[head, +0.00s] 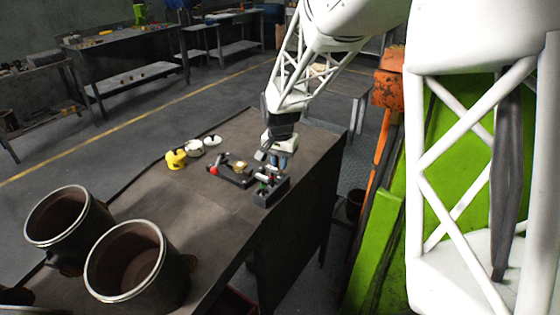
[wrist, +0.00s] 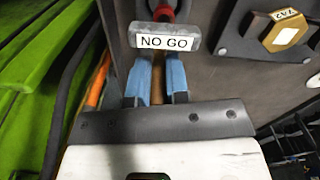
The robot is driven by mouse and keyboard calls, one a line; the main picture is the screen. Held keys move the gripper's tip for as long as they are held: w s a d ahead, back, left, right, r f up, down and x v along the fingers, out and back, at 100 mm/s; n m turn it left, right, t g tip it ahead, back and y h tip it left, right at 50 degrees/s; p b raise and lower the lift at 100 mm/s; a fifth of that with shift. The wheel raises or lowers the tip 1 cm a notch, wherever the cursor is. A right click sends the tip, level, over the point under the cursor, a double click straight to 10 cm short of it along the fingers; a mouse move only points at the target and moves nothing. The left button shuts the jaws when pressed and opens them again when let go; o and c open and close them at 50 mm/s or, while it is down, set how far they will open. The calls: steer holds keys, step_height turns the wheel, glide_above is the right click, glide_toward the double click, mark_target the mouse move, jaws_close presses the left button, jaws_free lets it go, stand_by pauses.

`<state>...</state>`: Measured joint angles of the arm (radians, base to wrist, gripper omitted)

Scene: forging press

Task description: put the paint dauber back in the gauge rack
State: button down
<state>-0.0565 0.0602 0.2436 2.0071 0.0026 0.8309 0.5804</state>
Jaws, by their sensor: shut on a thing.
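My gripper (wrist: 156,78) has its two blue fingers closed around a thin brown shaft (wrist: 157,88), which looks like the paint dauber's handle. The dauber's far end is hidden. In the head view my gripper (head: 278,161) is over the table, just behind the gauge rack (head: 271,194). The rack is a small dark box with red and green items in it. In the wrist view a grey piece labelled NO GO (wrist: 165,41) is right in front of the fingertips, with something red beyond it. I cannot tell whether the dauber touches the rack.
A black fixture (head: 232,175) with a gold hexagonal piece (wrist: 284,32) lies left of the rack. A yellow object (head: 176,159) and white round pieces (head: 195,148) lie farther left. Two large open drums (head: 135,265) stand at the front left. A green machine (head: 388,235) is at right.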

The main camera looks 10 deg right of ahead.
steer(key=shift+f, duration=0.55)
stand_by(0.5)
steer(key=c, duration=1)
jaws_free()
steer(key=shift+c, duration=0.2)
steer(key=shift+r, duration=0.15)
steer(key=shift+r, duration=3.35)
steer(key=shift+r, duration=0.1)
steer(key=shift+r, duration=1.4)
